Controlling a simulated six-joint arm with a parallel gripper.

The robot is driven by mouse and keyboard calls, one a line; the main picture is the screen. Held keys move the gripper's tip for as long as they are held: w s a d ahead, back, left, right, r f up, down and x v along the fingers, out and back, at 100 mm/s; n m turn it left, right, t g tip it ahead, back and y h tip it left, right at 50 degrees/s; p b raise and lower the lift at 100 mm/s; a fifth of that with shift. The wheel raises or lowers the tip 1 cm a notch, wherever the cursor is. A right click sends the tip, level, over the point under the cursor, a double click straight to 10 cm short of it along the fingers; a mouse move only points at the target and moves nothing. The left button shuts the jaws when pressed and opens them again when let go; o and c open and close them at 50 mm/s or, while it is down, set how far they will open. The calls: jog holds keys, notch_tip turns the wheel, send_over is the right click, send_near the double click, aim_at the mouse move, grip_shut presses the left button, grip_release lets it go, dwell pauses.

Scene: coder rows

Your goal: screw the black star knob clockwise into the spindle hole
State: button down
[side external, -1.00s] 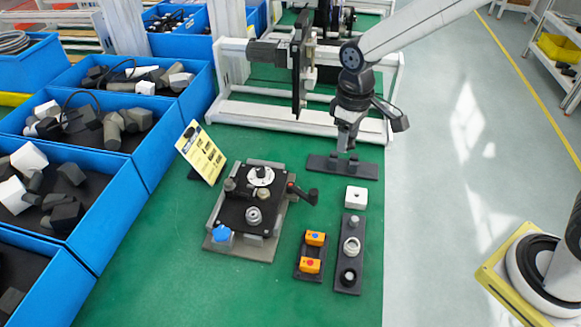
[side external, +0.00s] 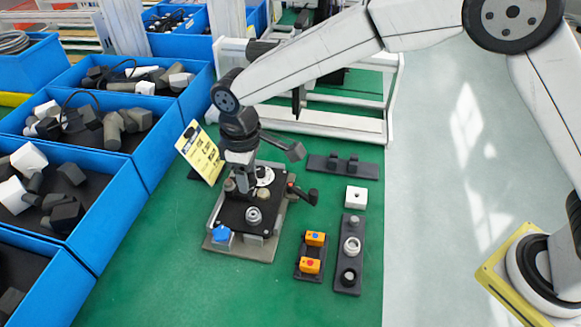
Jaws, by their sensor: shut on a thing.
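My gripper (side external: 243,187) points down over the back left part of the black fixture plate (side external: 233,213), beside the white dial (side external: 265,176). It is shut on a small dark thing, taken to be the black star knob, which is too small and too covered by the fingers to make out. The spindle hole is not visible; I cannot tell whether the knob touches it. A dark post (side external: 229,185) stands just left of the fingers. A silver ring fitting (side external: 254,215) is in front of them.
A lever with a black handle (side external: 312,196) juts from the fixture's right side. A blue knob (side external: 221,234) is at its front left. The yellow sign (side external: 203,154) stands close behind left. Green table is free at front left.

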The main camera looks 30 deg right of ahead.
jog(key=shift+f, duration=1.55)
jog(key=shift+f, duration=0.1)
jog(key=shift+f, duration=1.75)
jog(key=shift+f, duration=1.05)
jog(key=m, duration=1.2)
jog(key=shift+m, duration=0.3)
dwell(0.3)
dwell(0.4)
